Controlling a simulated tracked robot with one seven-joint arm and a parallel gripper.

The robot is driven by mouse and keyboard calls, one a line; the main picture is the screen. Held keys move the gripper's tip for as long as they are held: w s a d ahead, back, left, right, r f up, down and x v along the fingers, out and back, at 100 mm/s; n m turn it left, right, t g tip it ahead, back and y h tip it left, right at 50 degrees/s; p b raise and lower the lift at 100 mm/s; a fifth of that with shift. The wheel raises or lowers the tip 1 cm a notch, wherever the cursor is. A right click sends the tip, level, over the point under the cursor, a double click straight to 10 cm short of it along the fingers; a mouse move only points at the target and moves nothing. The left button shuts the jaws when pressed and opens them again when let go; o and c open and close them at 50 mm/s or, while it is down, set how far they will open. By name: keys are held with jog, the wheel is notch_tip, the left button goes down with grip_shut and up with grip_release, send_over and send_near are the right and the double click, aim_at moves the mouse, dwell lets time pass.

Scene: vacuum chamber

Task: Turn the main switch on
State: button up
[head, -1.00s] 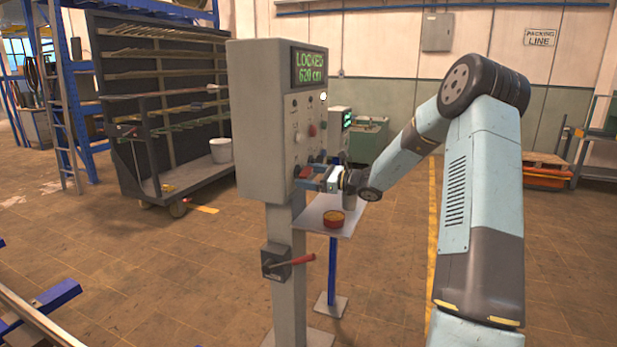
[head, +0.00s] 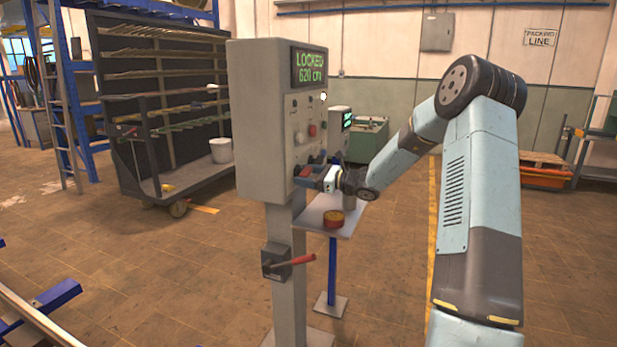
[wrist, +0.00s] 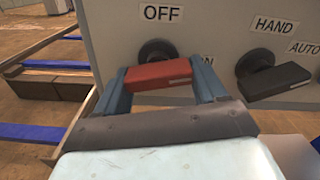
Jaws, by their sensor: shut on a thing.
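The main switch is a red bar handle (wrist: 150,76) on a dark round knob, below an OFF label (wrist: 161,13) on the grey panel. The handle lies nearly level, slightly tilted, in the wrist view. A second label, of which only an N shows, is mostly hidden by my right finger. My gripper (wrist: 160,82) is shut on the red handle, with one blue finger at each side. In the head view my gripper (head: 311,180) is at the lower front of the control cabinet (head: 262,120), hiding most of the switch.
A black selector handle (wrist: 275,83) marked HAND and AUTO sits close right of my fingers. Below are a small table (head: 340,212) with a round tin (head: 333,219) and a red-handled lever (head: 292,262).

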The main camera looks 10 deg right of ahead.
jog(key=shift+s+f+m, duration=0.1)
jog(key=shift+s+m, duration=0.05)
jog(key=shift+m, duration=1.35)
jog(key=o, duration=1)
jog(key=shift+c, duration=0.2)
jog(key=v, duration=1.3)
jog(key=shift+s+d, duration=0.2)
jog(key=shift+d, duration=0.1)
